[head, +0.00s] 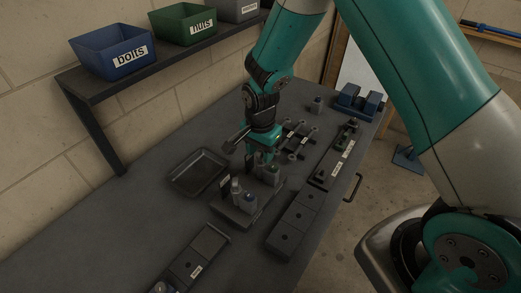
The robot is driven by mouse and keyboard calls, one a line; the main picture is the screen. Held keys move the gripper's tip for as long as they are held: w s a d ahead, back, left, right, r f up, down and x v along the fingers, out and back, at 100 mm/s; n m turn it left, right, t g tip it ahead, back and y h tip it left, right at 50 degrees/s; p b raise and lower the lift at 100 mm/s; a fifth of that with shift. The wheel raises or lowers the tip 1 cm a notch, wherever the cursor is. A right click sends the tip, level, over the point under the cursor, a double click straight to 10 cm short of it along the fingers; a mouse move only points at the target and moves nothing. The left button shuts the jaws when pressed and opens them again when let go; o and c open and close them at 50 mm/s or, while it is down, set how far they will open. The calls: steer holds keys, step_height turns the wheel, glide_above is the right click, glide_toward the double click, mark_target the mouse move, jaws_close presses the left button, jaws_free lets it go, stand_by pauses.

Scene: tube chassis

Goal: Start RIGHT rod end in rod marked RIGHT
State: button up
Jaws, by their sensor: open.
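My gripper (260,161) points down over the middle of the bench, open, above or around small upright parts on a dark stand (240,213); I cannot tell whether it touches them. A pale upright piece (236,187) and a blue-ringed round part (249,201) stand on the stand's near side. Several small dark parts with light ends (297,141) lie behind the gripper, partly hidden by it. A long dark fixture (337,160) with white labels lies to the right. The labels are too small to read, so I cannot tell which rod or rod end is marked RIGHT.
An empty black tray (201,169) lies left of the gripper. Dark blocks (294,222) and (190,262) lie in front. A blue vise-like device (359,99) stands at the far end. A blue bolts bin (112,52) and green nuts bin (185,24) stand on a shelf.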

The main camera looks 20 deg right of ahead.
steer(key=shift+r, duration=0.1)
step_height(320, 180, up, 17)
steer(key=b, duration=0.3)
steer(key=shift+r, duration=0.15)
